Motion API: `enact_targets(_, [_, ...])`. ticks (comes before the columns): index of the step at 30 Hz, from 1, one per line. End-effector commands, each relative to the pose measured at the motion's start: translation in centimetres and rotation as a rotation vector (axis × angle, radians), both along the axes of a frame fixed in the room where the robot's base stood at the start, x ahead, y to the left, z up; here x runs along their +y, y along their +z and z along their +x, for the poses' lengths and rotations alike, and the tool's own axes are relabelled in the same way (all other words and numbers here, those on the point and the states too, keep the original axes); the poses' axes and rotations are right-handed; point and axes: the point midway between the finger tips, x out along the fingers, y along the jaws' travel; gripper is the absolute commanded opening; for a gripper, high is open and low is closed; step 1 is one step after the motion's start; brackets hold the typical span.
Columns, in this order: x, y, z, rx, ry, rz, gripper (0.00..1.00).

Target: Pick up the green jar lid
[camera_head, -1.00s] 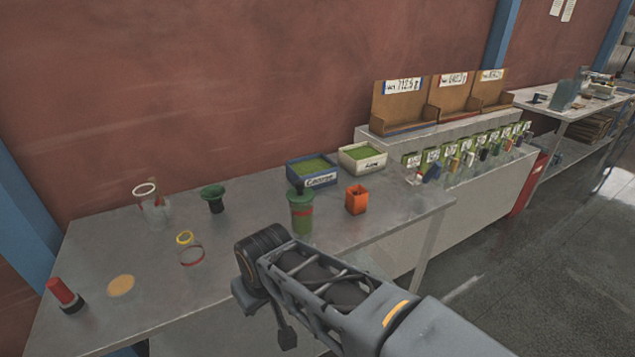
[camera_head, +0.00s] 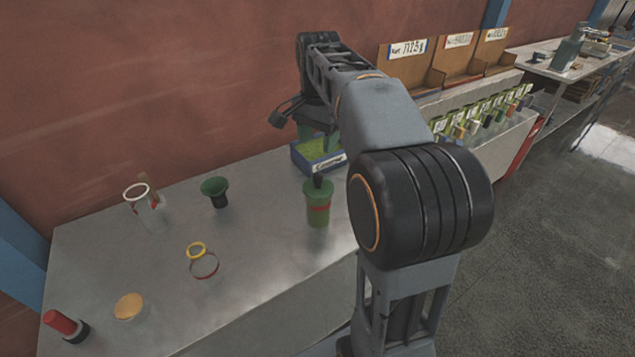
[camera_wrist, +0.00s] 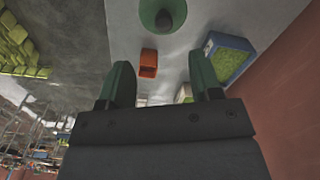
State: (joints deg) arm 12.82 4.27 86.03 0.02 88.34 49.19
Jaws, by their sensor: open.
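The green jar (camera_head: 318,213) stands upright on the table, with its green lid (camera_head: 318,187) on top and a dark knob on the lid. In the wrist view the round lid and knob (camera_wrist: 163,15) show at the top edge, seen from above and partly cut off. My gripper (camera_head: 319,137) is above the back of the table, behind and higher than the jar, partly hidden by my arm. The lid is apart from the fingers.
A blue bin (camera_head: 318,160) of green powder stands behind the jar. An orange container (camera_wrist: 148,63) shows in the wrist view. A green funnel (camera_head: 215,191), a glass jar (camera_head: 148,208), rings (camera_head: 202,262) and a red-capped item (camera_head: 66,325) are on the left. The front middle is clear.

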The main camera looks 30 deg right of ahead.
Motion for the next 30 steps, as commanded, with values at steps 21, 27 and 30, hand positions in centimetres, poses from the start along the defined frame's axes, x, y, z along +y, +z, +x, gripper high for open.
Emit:
enact_targets(21, [-0.8,-7.5,1.1,0.024,-0.093,0.006,0.58])
enact_targets(27, [-0.8,-8.9,1.1,0.027,-0.093,0.007,0.58])
enact_targets(30, [-0.8,-10.4,1.2,0.027,-0.093,0.006,0.58])
